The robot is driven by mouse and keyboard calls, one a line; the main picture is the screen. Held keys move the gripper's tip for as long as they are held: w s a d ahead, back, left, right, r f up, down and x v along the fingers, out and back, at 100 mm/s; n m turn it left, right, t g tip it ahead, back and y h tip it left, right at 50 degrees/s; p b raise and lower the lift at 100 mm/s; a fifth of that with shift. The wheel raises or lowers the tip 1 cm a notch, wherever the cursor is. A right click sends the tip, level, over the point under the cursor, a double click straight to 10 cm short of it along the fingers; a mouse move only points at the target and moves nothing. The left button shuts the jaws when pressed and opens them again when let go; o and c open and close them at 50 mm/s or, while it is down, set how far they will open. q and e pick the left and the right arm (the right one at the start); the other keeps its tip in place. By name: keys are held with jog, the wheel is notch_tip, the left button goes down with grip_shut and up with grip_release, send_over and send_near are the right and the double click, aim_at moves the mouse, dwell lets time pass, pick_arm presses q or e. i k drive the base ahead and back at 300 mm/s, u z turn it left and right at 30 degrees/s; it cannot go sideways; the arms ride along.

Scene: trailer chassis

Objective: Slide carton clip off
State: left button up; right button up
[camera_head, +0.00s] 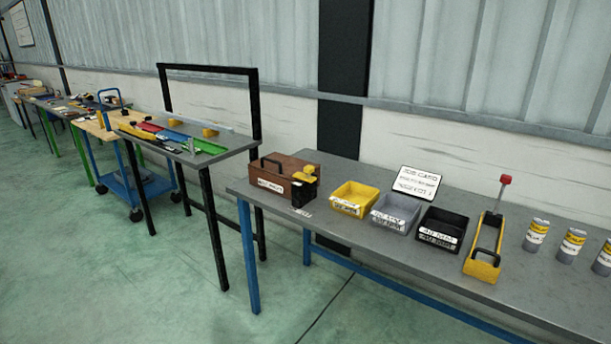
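A brown carton-like box (284,172) with a dark handle and a white label stands at the left end of the near grey bench. A black and yellow piece (305,183) sits at its right front corner, and it looks like the clip. Its black lower part reaches down near the bench top. I cannot tell how it grips the box at this size. Neither of my grippers shows in this view.
A job card (416,184) stands behind. Another tool table (185,150) stands left. Green floor lies open in front.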

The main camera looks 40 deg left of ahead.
aim_at(308, 169)
jog(key=k, duration=0.6)
jog(key=u, duration=1.05)
jog(key=i, duration=1.6)
jog(key=z, duration=0.7)
jog(key=i, duration=0.3)
jog(key=z, duration=0.4)
